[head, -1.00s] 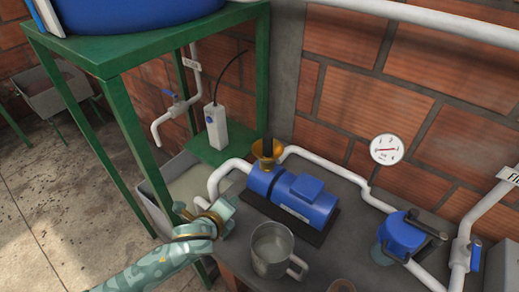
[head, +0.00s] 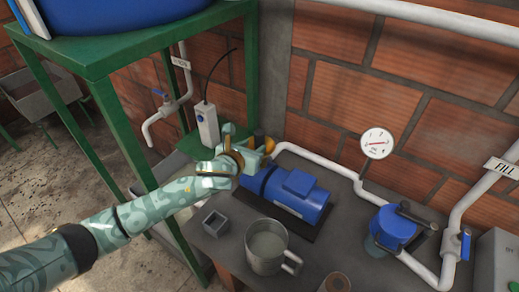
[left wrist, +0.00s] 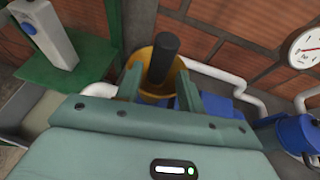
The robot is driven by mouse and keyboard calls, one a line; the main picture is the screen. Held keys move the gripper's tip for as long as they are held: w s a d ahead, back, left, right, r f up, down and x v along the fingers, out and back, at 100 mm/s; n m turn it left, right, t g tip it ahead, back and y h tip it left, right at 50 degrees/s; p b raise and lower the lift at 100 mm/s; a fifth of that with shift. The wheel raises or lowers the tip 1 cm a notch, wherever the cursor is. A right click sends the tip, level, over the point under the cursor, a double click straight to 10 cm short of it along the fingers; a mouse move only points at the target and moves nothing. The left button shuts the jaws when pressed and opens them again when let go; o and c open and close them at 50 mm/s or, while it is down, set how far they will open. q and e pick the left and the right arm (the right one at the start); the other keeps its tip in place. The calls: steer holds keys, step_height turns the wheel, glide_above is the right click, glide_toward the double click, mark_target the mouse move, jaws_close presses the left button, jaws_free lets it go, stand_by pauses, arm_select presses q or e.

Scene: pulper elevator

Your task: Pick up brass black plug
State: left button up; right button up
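The brass black plug shows in the left wrist view as an upright black cylinder (left wrist: 163,58) standing in a brass funnel-shaped cup (left wrist: 144,82). In the head view, the black top (head: 259,133) is just visible behind my gripper, and most of the brass is hidden. Contact cannot be told. My right gripper is out of view.
A metal mug (head: 266,250) and a small grey square cup (head: 215,223) stand on the dark bench near the pump. A white pipe (head: 320,162) runs behind it. A green stand (head: 103,100) with a white switch box (head: 207,124) is at left.

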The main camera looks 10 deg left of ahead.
mark_target(257, 143)
arm_select(q)
steer(key=b+x, duration=0.1)
steer(key=x, duration=0.4)
steer(key=shift+w+d+b, duration=0.15)
steer(key=shift+b, duration=0.15)
steer(key=shift+r, duration=0.15)
steer(key=c, duration=0.8)
